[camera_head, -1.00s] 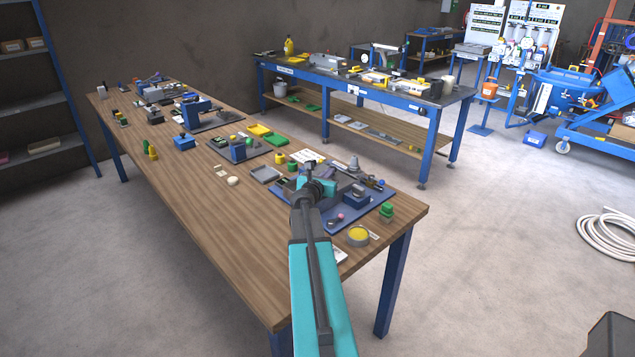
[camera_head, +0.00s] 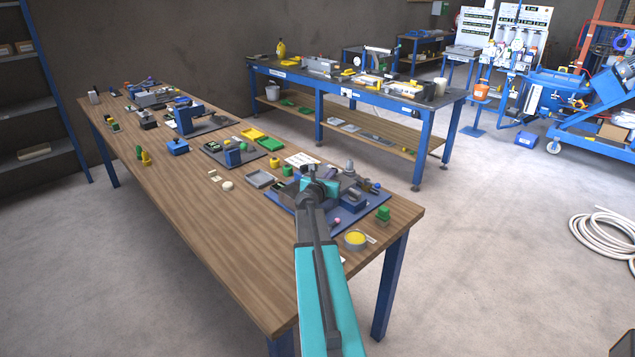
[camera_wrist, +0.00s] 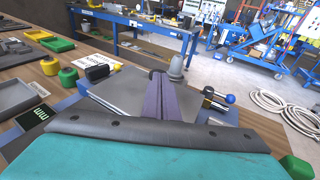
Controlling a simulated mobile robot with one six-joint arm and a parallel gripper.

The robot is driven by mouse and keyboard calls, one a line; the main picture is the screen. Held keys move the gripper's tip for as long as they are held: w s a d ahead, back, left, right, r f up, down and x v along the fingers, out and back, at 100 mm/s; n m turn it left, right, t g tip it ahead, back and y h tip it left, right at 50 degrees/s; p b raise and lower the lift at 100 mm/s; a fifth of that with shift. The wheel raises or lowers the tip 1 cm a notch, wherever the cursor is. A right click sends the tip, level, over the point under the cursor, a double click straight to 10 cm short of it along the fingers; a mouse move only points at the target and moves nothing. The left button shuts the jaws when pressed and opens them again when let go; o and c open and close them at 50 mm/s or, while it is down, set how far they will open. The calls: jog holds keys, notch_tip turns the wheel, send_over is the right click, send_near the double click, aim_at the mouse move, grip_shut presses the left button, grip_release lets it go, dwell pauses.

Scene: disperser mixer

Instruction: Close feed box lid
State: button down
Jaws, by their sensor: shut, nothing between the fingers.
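My gripper (camera_wrist: 158,98) shows in the wrist view as two dark purple fingers pressed together, with nothing between them. A flat grey panel (camera_wrist: 118,93), possibly the feed box lid, lies just beyond and left of the fingers. I cannot tell whether the fingers touch it, or how far the lid stands open. In the head view my wrist hides much of this spot, above the blue mat (camera_head: 345,228) at the near end of the wooden table. The feed box itself cannot be made out clearly.
A grey cone-shaped part (camera_wrist: 175,68) and a blue ball knob (camera_wrist: 230,99) stand close to the fingers. A green knob (camera_head: 383,213) and a yellow-filled dish (camera_head: 355,239) sit near the table's right edge. The wooden table (camera_head: 225,235) is bare at its front left.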

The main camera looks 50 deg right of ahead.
jog(key=shift+s+a+r, duration=0.15)
jog(key=shift+s+a, duration=0.05)
jog(key=shift+s, duration=0.05)
jog(key=v, duration=0.5)
jog(key=shift+a, duration=0.25)
jog(key=b+v, duration=0.1)
jog(key=v, duration=0.7)
jog(key=shift+b, duration=0.4)
jog(key=shift+w, duration=0.15)
